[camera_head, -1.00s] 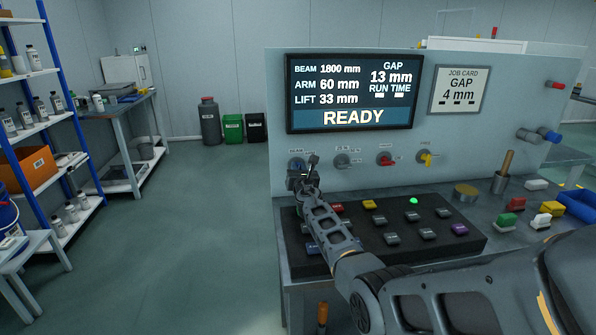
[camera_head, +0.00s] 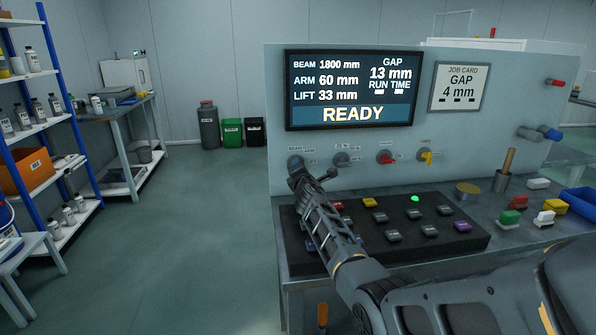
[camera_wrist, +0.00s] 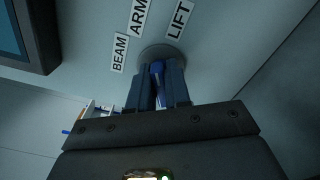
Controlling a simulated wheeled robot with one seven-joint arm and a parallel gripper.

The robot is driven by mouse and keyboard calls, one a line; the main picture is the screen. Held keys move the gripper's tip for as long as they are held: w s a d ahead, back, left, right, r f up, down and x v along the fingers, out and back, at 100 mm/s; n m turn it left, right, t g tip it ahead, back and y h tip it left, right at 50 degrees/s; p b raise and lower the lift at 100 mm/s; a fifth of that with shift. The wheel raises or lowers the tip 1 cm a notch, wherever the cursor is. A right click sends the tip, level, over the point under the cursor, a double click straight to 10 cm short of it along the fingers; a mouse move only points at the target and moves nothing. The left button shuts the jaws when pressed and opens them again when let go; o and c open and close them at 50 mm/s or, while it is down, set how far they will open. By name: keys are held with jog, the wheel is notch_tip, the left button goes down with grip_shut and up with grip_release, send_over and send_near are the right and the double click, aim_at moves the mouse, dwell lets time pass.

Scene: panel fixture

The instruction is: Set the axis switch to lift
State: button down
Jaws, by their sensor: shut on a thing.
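The axis switch (camera_head: 295,162) is the leftmost knob in the row under the screen, mostly hidden behind my gripper (camera_head: 297,178) in the head view. In the wrist view, its round grey base (camera_wrist: 162,52) and blue handle (camera_wrist: 157,69) show. My gripper (camera_wrist: 158,88) is shut on the blue handle, with one finger on each side. The labels BEAM (camera_wrist: 120,53), ARM (camera_wrist: 138,16) and LIFT (camera_wrist: 180,18) stand around the base. The fingers hide much of the handle, so I cannot tell which label it points to. The screen (camera_head: 350,90) reads READY and LIFT 33 mm.
To the right on the panel are a grey knob (camera_head: 341,159), a red knob (camera_head: 386,157) and a yellow knob (camera_head: 427,156). A black keypad (camera_head: 300,247) with several coloured buttons lies below my arm. A job card (camera_head: 459,88) reads GAP 4 mm.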

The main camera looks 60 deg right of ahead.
jog(key=m+b, duration=0.1)
jog(key=m, duration=0.4)
jog(key=shift+f+m+b, duration=0.15)
jog(key=shift+m+b, duration=0.25)
dwell(0.4)
jog(key=c, duration=1.2)
grip_release()
jog(key=shift+o, duration=0.2)
jog(key=shift+s, duration=0.1)
jog(key=p+v, duration=0.2)
jog(key=v, duration=0.5)
jog(key=shift+s+a, duration=0.2)
jog(key=shift+s, duration=0.05)
